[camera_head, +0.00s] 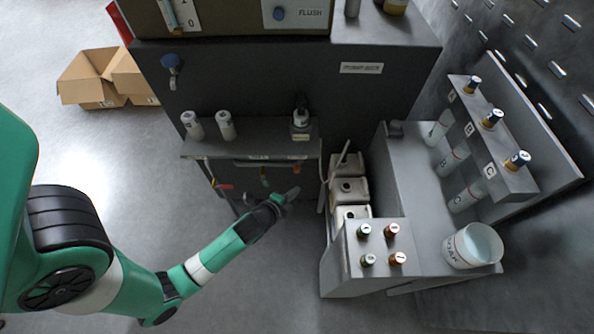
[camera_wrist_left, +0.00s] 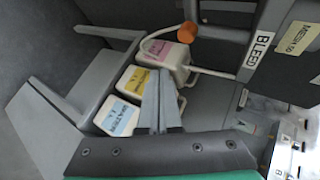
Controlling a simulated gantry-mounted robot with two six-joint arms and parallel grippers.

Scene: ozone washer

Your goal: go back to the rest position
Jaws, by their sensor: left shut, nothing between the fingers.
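My left gripper (camera_head: 287,196) is in front of the dark machine, below its shelf, at the end of my green and white arm in the head view. It is shut and empty. In the left wrist view its closed fingers (camera_wrist_left: 160,104) point away from the camera, toward several white canisters with coloured labels. The yellow-labelled canister (camera_wrist_left: 140,84) appears partly behind the fingers. I cannot tell whether the fingers touch it. My right gripper is in neither view.
The canisters (camera_head: 350,188) stand between the machine (camera_head: 270,90) and a grey bench (camera_head: 410,160). The bench holds several small capped bottles and a white bucket (camera_head: 472,246). Bottles stand on the machine's shelf (camera_head: 260,146). Cardboard boxes (camera_head: 95,78) lie at left. The floor (camera_head: 110,150) there is clear.

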